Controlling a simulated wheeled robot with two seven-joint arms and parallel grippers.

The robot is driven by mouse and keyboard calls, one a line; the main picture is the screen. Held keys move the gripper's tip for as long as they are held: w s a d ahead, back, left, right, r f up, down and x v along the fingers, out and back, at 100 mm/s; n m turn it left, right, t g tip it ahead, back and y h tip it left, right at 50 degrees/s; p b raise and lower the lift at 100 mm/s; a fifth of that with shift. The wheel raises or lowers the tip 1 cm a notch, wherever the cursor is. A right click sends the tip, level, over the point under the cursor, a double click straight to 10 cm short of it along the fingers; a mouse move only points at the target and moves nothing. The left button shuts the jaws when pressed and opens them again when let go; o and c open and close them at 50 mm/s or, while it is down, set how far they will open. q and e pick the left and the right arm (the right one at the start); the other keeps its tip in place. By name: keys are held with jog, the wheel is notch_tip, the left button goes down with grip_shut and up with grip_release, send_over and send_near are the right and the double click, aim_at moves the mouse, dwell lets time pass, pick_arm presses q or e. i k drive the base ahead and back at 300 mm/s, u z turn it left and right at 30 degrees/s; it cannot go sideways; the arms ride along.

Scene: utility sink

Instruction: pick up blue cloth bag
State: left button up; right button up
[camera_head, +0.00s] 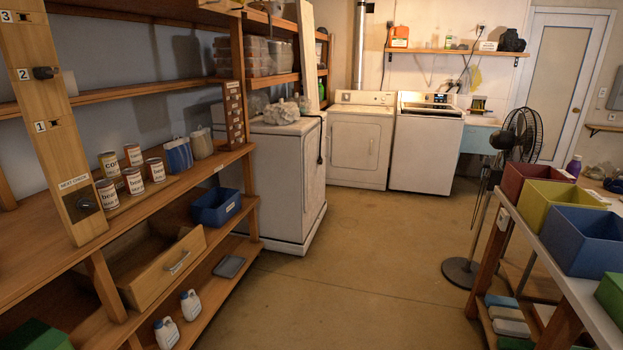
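A blue upright item (178,155) with lighter stripes, which looks like the blue cloth bag, stands on the wooden shelf at the left. It is between the cans and a pale grey-white item (201,145) close on its right. It is small in the view, so its material is hard to tell. Neither of my grippers shows in the head view.
Several labelled cans (133,181) stand left of the blue item on the shelf (60,248). Below are a blue bin (215,207), an open drawer (155,270) and white jugs (190,305). A fan (520,135) and a table with colored bins (585,240) stand right. The middle floor is clear.

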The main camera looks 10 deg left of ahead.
aim_at(179, 158)
jog(key=u, duration=0.35)
jog(key=i, duration=2.45)
jog(key=u, duration=0.35)
